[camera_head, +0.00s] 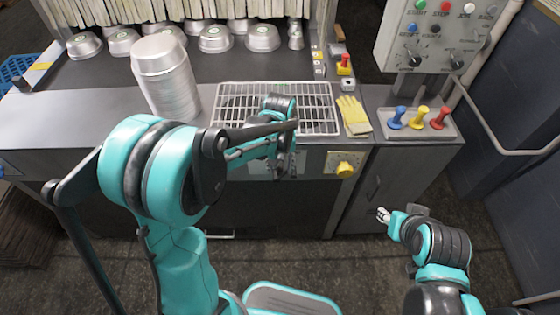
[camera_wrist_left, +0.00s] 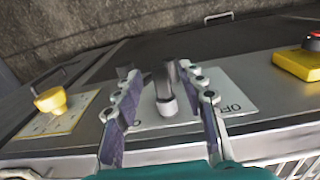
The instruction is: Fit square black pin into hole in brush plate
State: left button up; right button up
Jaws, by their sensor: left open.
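My left gripper (camera_head: 284,168) is at the front panel of the machine, below the wire rack. In the left wrist view its two fingers (camera_wrist_left: 162,88) are open. Between them stands a grey, round-ended lever or peg (camera_wrist_left: 166,92), in front of a pale plate (camera_wrist_left: 233,92) marked with letters like OFF. I cannot tell whether the fingers touch it. A small dark piece shows behind the left finger. I cannot make out a square black pin or a brush plate with a hole. My right gripper (camera_head: 384,215) hangs over the floor; its jaw state is unclear.
A yellow knob (camera_head: 345,169) is right of my left gripper. Blue, yellow and red levers (camera_head: 419,118) stand at right. Floor in front is clear.

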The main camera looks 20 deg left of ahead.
pick_arm(q)
notch_tip(320, 180, up, 12)
dwell(0.4)
jog(key=shift+f, duration=0.1)
jog(key=s+a+m+t, duration=0.3)
jog(key=s+t, duration=0.4)
jog(key=s, duration=0.7)
jog(key=shift+a+f, duration=0.3)
jog(key=shift+f, duration=0.15)
jog(key=shift+s, duration=0.1)
dwell(0.9)
